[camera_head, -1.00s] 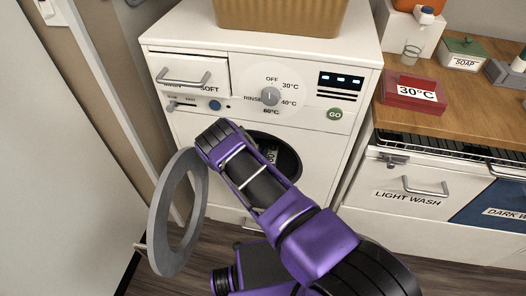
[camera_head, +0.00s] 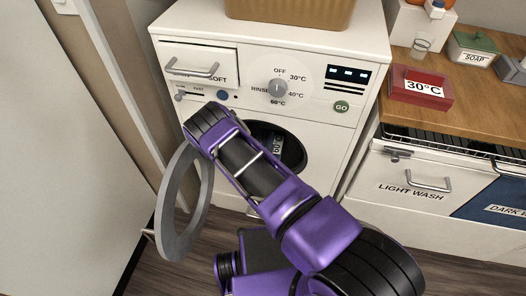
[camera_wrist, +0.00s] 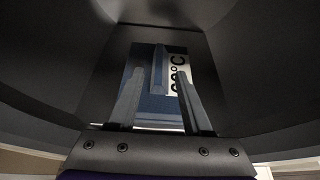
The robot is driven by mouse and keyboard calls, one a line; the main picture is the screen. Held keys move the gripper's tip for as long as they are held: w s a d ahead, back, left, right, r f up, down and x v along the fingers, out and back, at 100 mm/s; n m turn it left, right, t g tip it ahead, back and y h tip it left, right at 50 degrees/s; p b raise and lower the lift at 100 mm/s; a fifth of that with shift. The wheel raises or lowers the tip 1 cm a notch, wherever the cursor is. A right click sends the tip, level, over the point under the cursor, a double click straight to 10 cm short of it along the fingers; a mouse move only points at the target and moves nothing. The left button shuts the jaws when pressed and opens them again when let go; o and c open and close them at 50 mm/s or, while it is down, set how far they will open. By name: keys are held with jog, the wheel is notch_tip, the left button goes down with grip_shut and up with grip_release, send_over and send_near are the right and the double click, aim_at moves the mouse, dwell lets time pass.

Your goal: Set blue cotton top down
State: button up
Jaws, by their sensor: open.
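The blue cotton top (camera_wrist: 157,105) lies inside the dark washer drum, with a white label (camera_wrist: 178,75) reading partly as °C. A raised blue ridge stands up from it between my fingers. My gripper (camera_wrist: 160,74) is open inside the drum, with one finger on each side of that ridge; I cannot tell whether either finger touches it. In the head view, the drum opening (camera_head: 292,150) shows a bit of the label, while my arm hides my fingers and most of the top.
The round grey washer door (camera_head: 172,236) hangs open on the left, close to my arm. The washer (camera_head: 330,130) has a closed top drawer (camera_head: 205,68) and a basket (camera_head: 290,12) on it. A counter with a red 30°C box (camera_head: 420,85) and wash bins (camera_head: 412,178) stands right.

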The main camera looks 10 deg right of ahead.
jog(key=shift+p+v, duration=0.35)
jog(key=shift+v, duration=2.45)
